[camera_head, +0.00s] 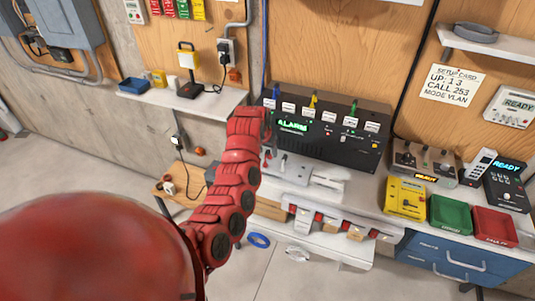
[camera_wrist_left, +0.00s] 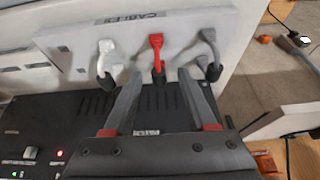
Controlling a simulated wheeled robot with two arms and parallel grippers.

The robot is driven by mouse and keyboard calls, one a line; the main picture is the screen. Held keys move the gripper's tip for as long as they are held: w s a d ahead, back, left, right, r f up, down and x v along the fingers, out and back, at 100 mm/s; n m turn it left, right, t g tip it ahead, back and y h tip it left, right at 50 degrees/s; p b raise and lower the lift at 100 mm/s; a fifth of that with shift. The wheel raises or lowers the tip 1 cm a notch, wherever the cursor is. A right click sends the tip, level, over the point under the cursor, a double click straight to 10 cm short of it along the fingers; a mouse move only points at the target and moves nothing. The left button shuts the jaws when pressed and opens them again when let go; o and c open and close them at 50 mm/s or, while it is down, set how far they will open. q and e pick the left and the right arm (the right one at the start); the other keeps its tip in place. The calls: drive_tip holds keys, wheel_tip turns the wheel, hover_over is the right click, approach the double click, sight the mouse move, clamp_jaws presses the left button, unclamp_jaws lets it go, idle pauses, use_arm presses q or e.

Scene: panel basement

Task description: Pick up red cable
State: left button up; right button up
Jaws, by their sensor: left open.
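A red cable (camera_wrist_left: 157,50) hangs in the middle of a white panel marked CABLES (camera_wrist_left: 250,20), seen in the left wrist view. A pale grey cable (camera_wrist_left: 106,60) is to its left and a darker grey cable (camera_wrist_left: 209,50) to its right. My left gripper (camera_wrist_left: 160,82) is open. Its fingers point at the panel, and the red cable's dark lower end lies between the fingertips in the picture, with no visible grip on it. In the head view my red left arm (camera_head: 235,185) reaches up to the bench and hides part of it. My right gripper is not in view.
Yellow (camera_head: 405,197), green (camera_head: 449,215) and red (camera_head: 493,226) trays are at the right. A wall shelf (camera_head: 200,98) is at the left. A blue cable ring (camera_head: 258,240) lies low down.

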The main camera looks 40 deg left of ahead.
use_arm(q)
drive_tip(key=shift+w+f, duration=0.1)
drive_tip(key=shift+f, duration=0.4)
drive_tip(key=shift+c, duration=0.4)
clamp_jaws()
